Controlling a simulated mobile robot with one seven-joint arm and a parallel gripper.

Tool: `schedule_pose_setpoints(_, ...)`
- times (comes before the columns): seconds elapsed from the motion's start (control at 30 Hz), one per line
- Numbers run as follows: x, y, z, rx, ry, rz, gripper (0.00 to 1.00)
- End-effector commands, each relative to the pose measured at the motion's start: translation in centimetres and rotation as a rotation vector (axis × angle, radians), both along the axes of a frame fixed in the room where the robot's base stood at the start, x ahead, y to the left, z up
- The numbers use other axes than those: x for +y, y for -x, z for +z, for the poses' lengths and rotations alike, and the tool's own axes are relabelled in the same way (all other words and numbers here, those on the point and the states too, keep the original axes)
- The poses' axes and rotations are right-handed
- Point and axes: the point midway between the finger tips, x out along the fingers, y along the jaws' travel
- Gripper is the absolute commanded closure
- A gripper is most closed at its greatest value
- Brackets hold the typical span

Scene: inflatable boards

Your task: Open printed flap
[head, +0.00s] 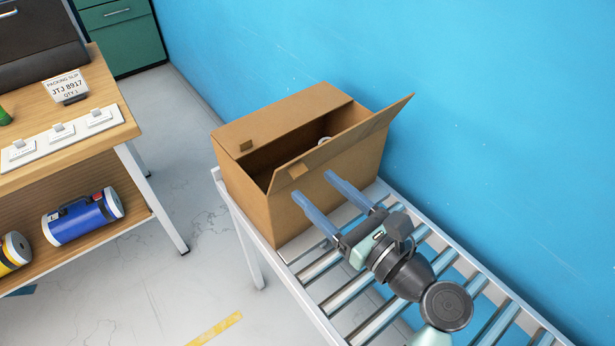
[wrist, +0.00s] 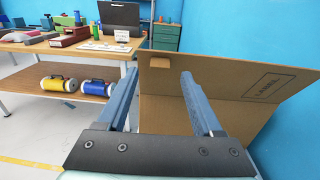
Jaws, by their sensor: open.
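A brown cardboard box (head: 325,195) stands on a roller conveyor against the blue wall. Its near flap (head: 355,140) is raised at a slant, leaving a gap into the box. In the wrist view this flap (wrist: 220,75) carries a printed rectangle toward its right end and a small cut tab at its left end. The far flap (head: 285,117) lies over the back part of the top. My gripper (head: 312,184) is open and empty, its blue fingers at the near side of the box, below the raised flap. Whether they touch the cardboard I cannot tell.
Something white and round (head: 324,142) shows inside the box. The conveyor rollers (head: 350,292) are bare on the near side. A wooden bench (head: 115,130) with a packing slip stand (head: 67,87) and cylinders on its shelf is at left. Floor lies between.

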Motion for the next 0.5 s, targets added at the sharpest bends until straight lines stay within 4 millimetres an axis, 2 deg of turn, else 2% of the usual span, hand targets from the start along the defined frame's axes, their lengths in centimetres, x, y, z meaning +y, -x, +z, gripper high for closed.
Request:
schedule_pose_setpoints(0.2,1.8,-2.3,0.0,0.000,0.001,0.001,0.32)
schedule_pose_setpoints(0.5,2.2,-2.9,0.0,0.000,0.001,-0.001,0.32)
